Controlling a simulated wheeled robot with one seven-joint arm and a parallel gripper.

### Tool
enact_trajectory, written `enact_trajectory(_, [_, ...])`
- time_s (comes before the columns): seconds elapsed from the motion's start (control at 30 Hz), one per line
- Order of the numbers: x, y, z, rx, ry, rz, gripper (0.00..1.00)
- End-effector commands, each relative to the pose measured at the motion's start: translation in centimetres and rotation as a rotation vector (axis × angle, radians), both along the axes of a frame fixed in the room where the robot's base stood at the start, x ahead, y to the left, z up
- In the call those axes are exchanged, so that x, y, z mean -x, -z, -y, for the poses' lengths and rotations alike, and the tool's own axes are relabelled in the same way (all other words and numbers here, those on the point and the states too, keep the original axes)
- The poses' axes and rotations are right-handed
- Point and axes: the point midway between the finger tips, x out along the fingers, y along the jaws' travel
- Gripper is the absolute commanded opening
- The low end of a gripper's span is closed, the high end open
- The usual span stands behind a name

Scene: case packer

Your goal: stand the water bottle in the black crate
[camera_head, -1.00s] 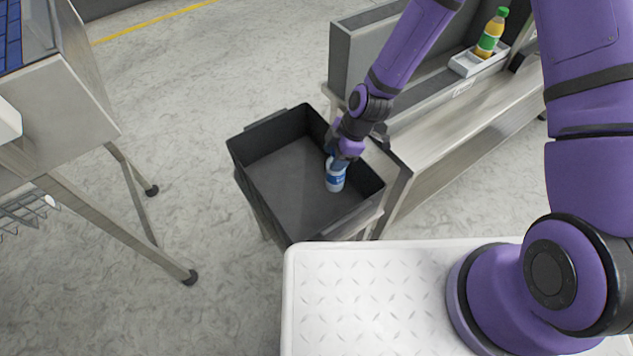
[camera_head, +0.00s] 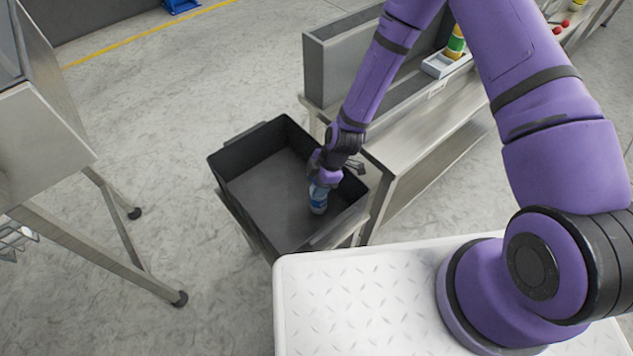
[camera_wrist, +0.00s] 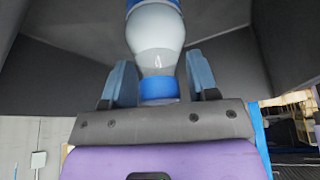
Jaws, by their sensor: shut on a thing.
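The water bottle (camera_head: 318,203), clear with a blue and white label, is inside the black crate (camera_head: 240,214), near its right side. It looks roughly upright. My gripper (camera_head: 323,181) is shut on its upper part from above. In the wrist view my gripper's two blue-grey fingers (camera_wrist: 160,72) stand on either side of the bottle (camera_wrist: 157,35), whose blue cap is towards the palm. I cannot tell for sure whether the bottle's base touches the crate floor.
The crate's left and back floor is empty. A steel bench with grey walls (camera_head: 408,150) stands just right of the crate, bearing an orange-yellow bottle (camera_head: 455,44) in a white holder. A steel table (camera_head: 45,130) stands at left. My white deck is in front.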

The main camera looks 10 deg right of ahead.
Motion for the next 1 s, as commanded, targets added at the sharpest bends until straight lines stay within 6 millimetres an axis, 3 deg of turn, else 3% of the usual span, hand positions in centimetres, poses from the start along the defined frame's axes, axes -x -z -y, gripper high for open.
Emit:
enact_trajectory(0.13, [0.0, 0.2, 0.0, 0.000, 0.000, 0.000, 0.05])
enact_trajectory(0.17, [0.0, 0.2, 0.0, 0.000, 0.000, 0.000, 0.56])
enact_trajectory(0.27, [0.0, 0.2, 0.0, 0.000, 0.000, 0.000, 0.79])
enact_trajectory(0.67, [-0.1, -0.4, 0.1, 0.000, 0.000, 0.001, 0.80])
enact_trajectory(1.0, [-0.5, -5.2, 2.1, -0.001, 0.001, 0.003, 0.80])
